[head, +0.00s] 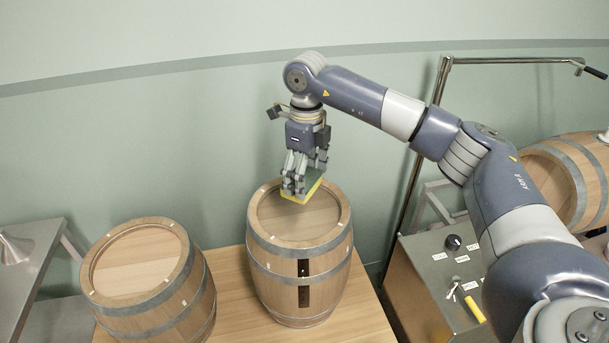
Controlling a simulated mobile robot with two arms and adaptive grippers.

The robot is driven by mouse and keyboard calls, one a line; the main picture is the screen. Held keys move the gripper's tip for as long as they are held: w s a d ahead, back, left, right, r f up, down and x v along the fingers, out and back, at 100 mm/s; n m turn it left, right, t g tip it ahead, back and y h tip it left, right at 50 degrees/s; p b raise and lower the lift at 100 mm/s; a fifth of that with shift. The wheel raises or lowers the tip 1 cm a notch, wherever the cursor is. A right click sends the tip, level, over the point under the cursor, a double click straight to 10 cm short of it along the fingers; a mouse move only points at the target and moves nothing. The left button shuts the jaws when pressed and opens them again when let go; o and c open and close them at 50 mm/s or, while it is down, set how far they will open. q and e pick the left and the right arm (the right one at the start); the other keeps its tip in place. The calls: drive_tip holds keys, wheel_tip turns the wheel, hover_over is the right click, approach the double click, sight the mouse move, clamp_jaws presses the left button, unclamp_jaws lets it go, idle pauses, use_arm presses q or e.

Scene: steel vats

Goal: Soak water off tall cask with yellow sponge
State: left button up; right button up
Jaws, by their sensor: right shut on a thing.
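The tall cask (275,262) stands upright on a wooden table, with metal hoops and a dark slotted strip down its front. My right gripper (302,186) points down over the back of its top and is shut on the yellow sponge (313,187), which has a green upper layer. The sponge is at the cask's head, near the far rim; I cannot tell whether it touches the wood. No water can be made out on the cask top. My left gripper is not in view.
A shorter cask (150,285) stands on the table (233,272) to the left. A steel surface with a cone (15,249) is at the far left. A control box (442,262) with a knob, a metal pole frame (415,165) and another barrel lying on its side (570,180) are at the right.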

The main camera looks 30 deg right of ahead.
drive_tip(key=shift+w+a+f, duration=0.1)
drive_tip(key=shift+w, duration=0.05)
drive_tip(key=shift+w+f, duration=0.1)
drive_tip(key=shift+f, duration=0.1)
wheel_tip(320, 180, down, 3)
drive_tip(key=shift+r+b, duration=0.15)
drive_tip(key=shift+b, duration=1)
wheel_tip(320, 180, down, 5)
drive_tip(key=b, duration=0.3)
drive_tip(key=shift+f+b, duration=0.7)
drive_tip(key=shift+f, duration=0.1)
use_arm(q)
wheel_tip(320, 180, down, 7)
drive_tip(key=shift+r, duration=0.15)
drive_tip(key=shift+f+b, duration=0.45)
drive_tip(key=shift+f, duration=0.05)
use_arm(e)
drive_tip(key=shift+f, duration=0.7)
